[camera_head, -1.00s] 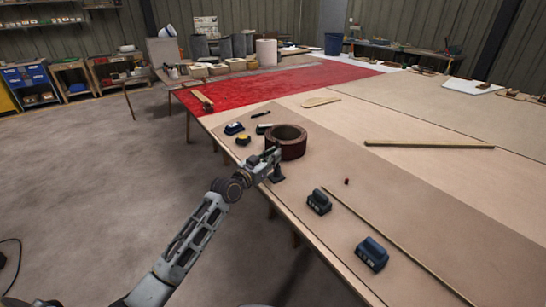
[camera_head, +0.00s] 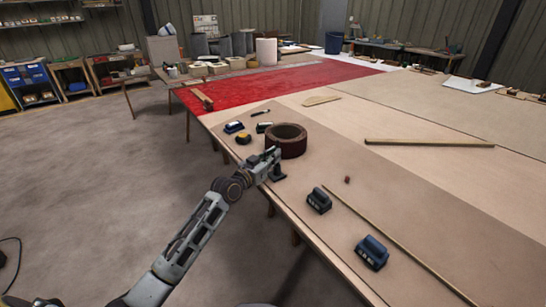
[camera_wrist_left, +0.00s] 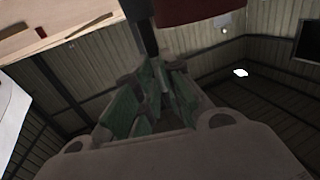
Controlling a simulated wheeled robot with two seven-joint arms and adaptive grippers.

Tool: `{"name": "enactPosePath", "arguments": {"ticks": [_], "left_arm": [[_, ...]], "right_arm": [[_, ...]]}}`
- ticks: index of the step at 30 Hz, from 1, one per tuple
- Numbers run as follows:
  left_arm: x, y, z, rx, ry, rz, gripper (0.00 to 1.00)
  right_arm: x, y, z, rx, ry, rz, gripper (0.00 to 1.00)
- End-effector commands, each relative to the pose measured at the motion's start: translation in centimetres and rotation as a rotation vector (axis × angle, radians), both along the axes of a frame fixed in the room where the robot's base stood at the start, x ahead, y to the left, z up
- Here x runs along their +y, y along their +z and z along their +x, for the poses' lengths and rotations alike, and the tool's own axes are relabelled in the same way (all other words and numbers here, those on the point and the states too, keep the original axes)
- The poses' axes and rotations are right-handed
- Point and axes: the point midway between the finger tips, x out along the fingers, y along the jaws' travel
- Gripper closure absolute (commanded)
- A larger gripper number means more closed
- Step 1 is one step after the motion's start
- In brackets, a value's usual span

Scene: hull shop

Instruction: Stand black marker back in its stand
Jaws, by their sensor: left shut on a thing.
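My left gripper (camera_head: 271,160) is at the near-left table edge, beside a wide dark-red ring. In the left wrist view the left gripper (camera_wrist_left: 160,80) has its greenish fingers closed around a dark, narrow cylinder that looks like the black marker (camera_wrist_left: 146,38). A small black piece with a wider foot, which looks like the stand (camera_head: 279,174), is on the table just under the gripper in the head view. Whether the marker touches it is too small to tell. My right gripper is not in view.
The dark-red ring (camera_head: 288,143) stands right behind the gripper. A thin dark pen-like thing (camera_head: 261,113), a yellow-black item (camera_head: 244,138) and blue items lie beyond. Two dark blue blocks (camera_head: 319,201) (camera_head: 371,252) and a long strip (camera_head: 400,245) lie nearer. The table's middle is mostly clear.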

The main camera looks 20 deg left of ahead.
Motion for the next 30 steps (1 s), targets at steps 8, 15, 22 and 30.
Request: {"name": "enactPosePath", "arguments": {"ticks": [8,15,22,30], "left_arm": [[0.01,-0.07,-0.01,0.000,0.000,0.001,1.00],[0.04,-0.33,0.00,0.000,0.000,0.002,1.00],[0.02,-0.41,-0.02,0.000,0.000,0.001,1.00],[0.02,-0.40,-0.02,0.000,0.000,0.000,0.77]], "right_arm": [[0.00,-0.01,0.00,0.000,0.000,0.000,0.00],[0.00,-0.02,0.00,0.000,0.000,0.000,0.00],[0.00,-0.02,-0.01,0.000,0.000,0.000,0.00],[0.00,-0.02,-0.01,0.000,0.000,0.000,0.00]]}}
